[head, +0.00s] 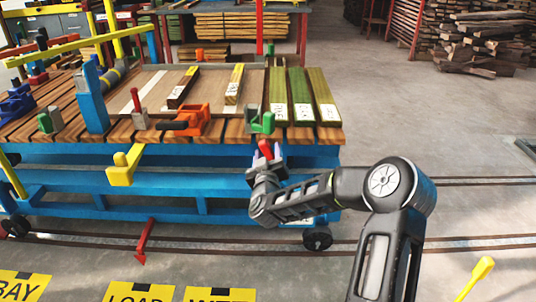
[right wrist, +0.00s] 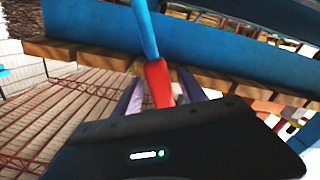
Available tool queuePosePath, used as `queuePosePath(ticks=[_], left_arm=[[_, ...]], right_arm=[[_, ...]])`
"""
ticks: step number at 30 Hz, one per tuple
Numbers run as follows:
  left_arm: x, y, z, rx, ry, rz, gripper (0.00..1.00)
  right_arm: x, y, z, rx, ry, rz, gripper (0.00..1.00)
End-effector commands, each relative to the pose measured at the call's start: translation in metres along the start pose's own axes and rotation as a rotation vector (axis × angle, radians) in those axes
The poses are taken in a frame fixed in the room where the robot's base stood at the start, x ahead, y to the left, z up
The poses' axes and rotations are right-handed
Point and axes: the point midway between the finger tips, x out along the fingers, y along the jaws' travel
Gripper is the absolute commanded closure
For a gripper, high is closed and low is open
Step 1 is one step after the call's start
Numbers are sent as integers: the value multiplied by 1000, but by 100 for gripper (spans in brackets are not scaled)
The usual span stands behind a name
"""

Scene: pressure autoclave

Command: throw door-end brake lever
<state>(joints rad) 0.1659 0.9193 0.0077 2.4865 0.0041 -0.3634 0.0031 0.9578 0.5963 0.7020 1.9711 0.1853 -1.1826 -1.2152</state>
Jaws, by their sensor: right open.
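A lever with a red grip (head: 265,149) stands at the right front end of the blue cart, just below the wooden deck edge. I take it to be the door-end brake lever. In the right wrist view its red grip (right wrist: 157,82) shows on a blue rod (right wrist: 145,30). My right gripper (head: 266,155) is at this grip, with its fingers (right wrist: 157,92) open, one on each side of it. I cannot tell whether either finger touches it. My left gripper is not in view.
The blue cart (head: 190,183) carries a slatted deck with boards (head: 301,97) and clamps (head: 190,120). A yellow lever (head: 124,165) and a red lever (head: 143,243) stick out at its front. Floor rails run below.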

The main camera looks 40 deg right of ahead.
Motion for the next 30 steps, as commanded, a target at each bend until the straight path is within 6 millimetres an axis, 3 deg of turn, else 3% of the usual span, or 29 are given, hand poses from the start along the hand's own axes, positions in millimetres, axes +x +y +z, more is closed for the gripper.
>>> queuePosePath(ticks=[11,27,30], left_arm=[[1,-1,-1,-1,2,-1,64],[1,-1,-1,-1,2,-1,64],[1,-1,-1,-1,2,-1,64]], right_arm=[[7,0,0,0,0,0,52],[7,0,0,0,0,0,96],[7,0,0,0,0,0,100]])
